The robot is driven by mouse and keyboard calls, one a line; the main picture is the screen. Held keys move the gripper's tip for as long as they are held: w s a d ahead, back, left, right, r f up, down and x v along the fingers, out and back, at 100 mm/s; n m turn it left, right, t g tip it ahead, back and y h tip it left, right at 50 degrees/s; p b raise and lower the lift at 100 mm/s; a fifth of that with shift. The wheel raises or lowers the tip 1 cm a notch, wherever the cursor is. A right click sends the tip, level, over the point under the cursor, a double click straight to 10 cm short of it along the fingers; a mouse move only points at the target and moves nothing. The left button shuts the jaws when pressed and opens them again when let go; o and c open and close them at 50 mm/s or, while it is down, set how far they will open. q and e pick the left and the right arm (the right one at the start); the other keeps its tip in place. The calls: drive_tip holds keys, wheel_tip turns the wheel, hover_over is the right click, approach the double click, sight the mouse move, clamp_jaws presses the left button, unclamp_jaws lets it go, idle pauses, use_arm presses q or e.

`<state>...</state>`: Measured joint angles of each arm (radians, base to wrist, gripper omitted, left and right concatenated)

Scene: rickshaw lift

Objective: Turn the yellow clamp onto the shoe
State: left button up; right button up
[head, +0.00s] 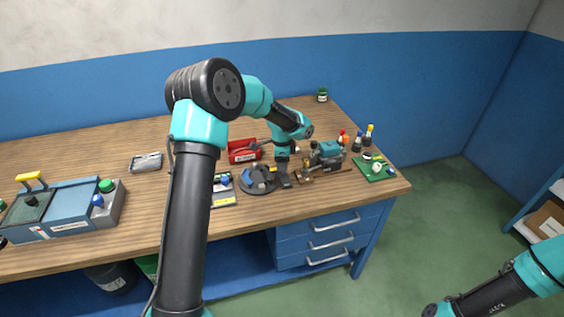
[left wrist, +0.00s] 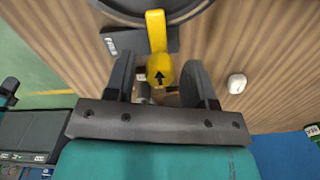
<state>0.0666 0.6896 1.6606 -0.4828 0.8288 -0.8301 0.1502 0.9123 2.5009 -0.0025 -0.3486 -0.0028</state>
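The yellow clamp (left wrist: 158,68), a bar with a rounded end and a black arrow, shows in the left wrist view. My left gripper (left wrist: 160,95) is open, with one finger on each side of the clamp's rounded end and a gap on both sides. A dark grey block (left wrist: 117,42), possibly the shoe, lies beside and under the clamp's bar, at the edge of a round dark disc.
A red box (head: 240,156) stands behind the turntable. A teal machine (head: 328,152), bottles (head: 357,143) and a green board (head: 375,171) are to its right. A blue toolbox (head: 68,207) stands at the left.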

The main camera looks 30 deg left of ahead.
use_arm(q)
drive_tip(key=shift+o, duration=0.2)
drive_tip(key=shift+r, duration=0.1)
wheel_tip(320, 180, up, 17)
idle(0.6)
drive_tip(key=shift+r, duration=0.1)
